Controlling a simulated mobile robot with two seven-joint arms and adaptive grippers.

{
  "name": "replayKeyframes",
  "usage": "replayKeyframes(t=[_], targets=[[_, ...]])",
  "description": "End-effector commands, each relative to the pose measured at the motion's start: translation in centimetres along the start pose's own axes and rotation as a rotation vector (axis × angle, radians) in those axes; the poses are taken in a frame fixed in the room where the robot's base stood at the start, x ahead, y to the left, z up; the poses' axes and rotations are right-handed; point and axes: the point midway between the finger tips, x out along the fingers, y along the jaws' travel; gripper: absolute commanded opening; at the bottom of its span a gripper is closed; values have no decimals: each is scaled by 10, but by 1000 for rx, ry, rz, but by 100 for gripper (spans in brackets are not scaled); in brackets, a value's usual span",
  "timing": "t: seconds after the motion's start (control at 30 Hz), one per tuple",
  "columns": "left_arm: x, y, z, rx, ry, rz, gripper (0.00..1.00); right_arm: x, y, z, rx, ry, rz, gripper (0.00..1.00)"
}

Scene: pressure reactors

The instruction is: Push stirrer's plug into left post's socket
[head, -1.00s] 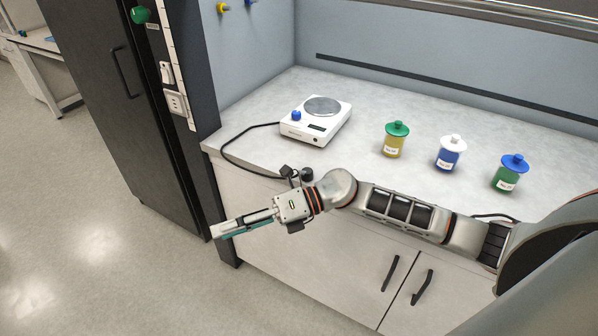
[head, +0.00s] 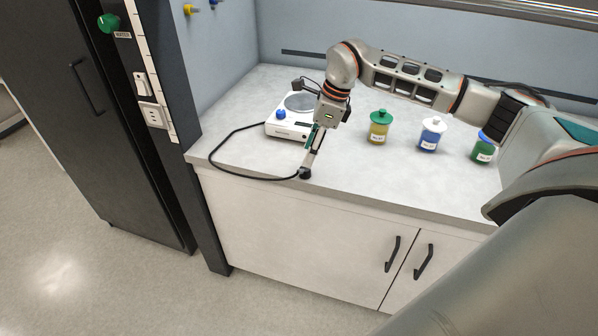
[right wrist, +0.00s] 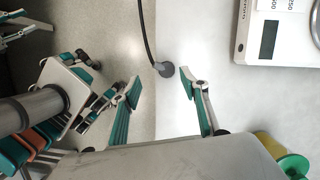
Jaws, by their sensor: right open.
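The stirrer (head: 272,130) is a white hotplate with a blue knob and a round grey plate, standing on the bench. Its black cord loops left and forward to a dark round plug (head: 305,174) at the bench's front edge. In the right wrist view the plug (right wrist: 164,69) lies between and just beyond my fingertips. My right gripper (head: 308,162) points down over the plug. Its fingers are apart in the right wrist view (right wrist: 160,82), with nothing held. The left post's socket (head: 154,117) is a white outlet below a switch.
Yellow (head: 378,131), blue (head: 431,137) and green (head: 482,150) jars stand to the right on the bench. A dark cabinet (head: 75,90) is left of the post. The bench (head: 225,147) is clear inside the cord's loop.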

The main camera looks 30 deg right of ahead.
Motion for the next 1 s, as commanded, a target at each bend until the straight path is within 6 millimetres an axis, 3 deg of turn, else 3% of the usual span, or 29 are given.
replayKeyframes(t=[0.13,0.43,0.77,1.0], targets=[[0,0,0,0,0,0,40,-9,-10,-8,4,25,-25,44],[0,0,0,-1,0,0,40,-9,-10,-8,5,26,-27,44],[0,0,-1,-1,0,1,40,17,-10,-9,5,25,-25,44],[0,0,-1,-1,0,1,40,17,-10,-9,5,24,-26,44]])
